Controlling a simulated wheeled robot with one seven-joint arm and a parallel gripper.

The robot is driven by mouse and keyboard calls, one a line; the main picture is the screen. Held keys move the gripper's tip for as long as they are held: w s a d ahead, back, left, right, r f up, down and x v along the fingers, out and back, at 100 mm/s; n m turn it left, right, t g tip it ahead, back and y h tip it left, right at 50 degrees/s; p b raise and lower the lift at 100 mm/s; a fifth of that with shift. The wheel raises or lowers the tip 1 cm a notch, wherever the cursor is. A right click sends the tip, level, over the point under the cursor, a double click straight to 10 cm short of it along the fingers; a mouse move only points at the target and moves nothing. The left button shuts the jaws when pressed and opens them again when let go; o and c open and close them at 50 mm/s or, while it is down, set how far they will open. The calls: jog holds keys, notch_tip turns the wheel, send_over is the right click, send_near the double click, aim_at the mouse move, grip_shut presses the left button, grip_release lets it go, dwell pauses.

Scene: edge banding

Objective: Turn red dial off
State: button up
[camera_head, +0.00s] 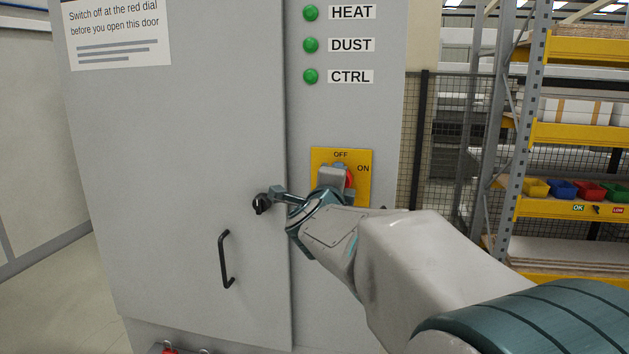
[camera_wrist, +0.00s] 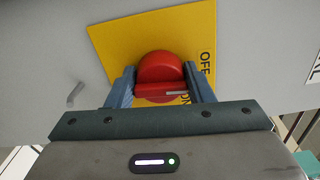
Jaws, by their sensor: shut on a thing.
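The red dial (camera_wrist: 160,66) sits on a yellow plate (camera_wrist: 112,45) lettered OFF and ON. My gripper (camera_wrist: 160,84) is shut on the dial's raised red grip bar, one blue-grey finger at each end. The bar lies level in the wrist view, with a pale mark at its right end, the side where OFF is printed. In the head view, the yellow plate (camera_head: 362,190) is on the grey cabinet's right part, with OFF at the top and ON at the right. There my gripper (camera_head: 333,180) covers most of the dial, leaving a red edge (camera_head: 349,178) showing.
Three green lamps (camera_head: 310,45) labelled HEAT, DUST and CTRL are above the plate. A mesh fence and shelving (camera_head: 550,135) stand at right.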

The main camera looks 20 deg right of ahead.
jog(key=shift+n, duration=0.5)
jog(key=shift+f, duration=0.1)
jog(key=o, duration=1)
jog(key=shift+c, duration=0.2)
jog(key=shift+s+a, duration=0.1)
jog(key=v, duration=1.3)
jog(key=shift+s+a, duration=0.2)
